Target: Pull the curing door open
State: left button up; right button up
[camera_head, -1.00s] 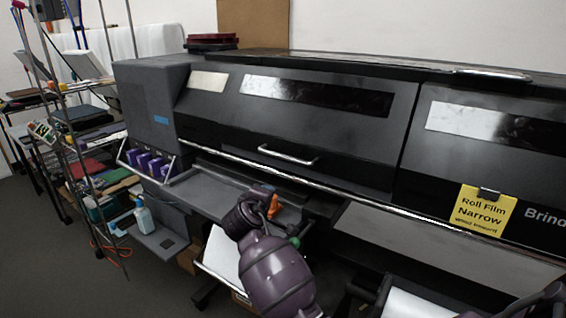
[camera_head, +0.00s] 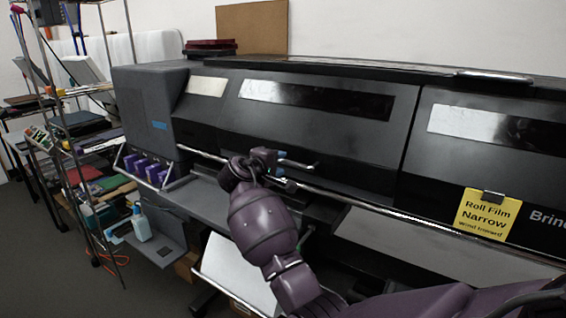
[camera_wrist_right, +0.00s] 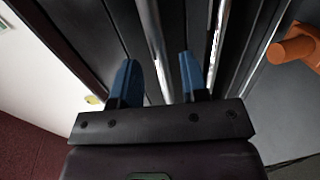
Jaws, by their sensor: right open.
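The curing door (camera_head: 300,135) is the dark middle panel of the large printer, with a long glossy window and a silver bar handle (camera_head: 302,165) low on it. The door looks shut. My right gripper (camera_head: 272,156) is at the left part of the handle and hides that end. In the right wrist view its blue fingers (camera_wrist_right: 158,80) are open, with a metal bar (camera_wrist_right: 154,40), which looks like the handle, running into the gap between them. I cannot tell whether they touch it. My left gripper is not in view.
A long silver rail (camera_head: 350,200) runs below the door. A yellow "Roll Film Narrow" sign (camera_head: 487,215) hangs at the right. Purple cartridges (camera_head: 145,170) and a cluttered rack (camera_head: 85,140) are at the left. An orange part (camera_wrist_right: 295,48) shows in the wrist view.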

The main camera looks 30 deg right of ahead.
aim_at(282, 162)
jog(key=shift+x, duration=1.6)
jog(key=shift+c, duration=0.5)
grip_shut()
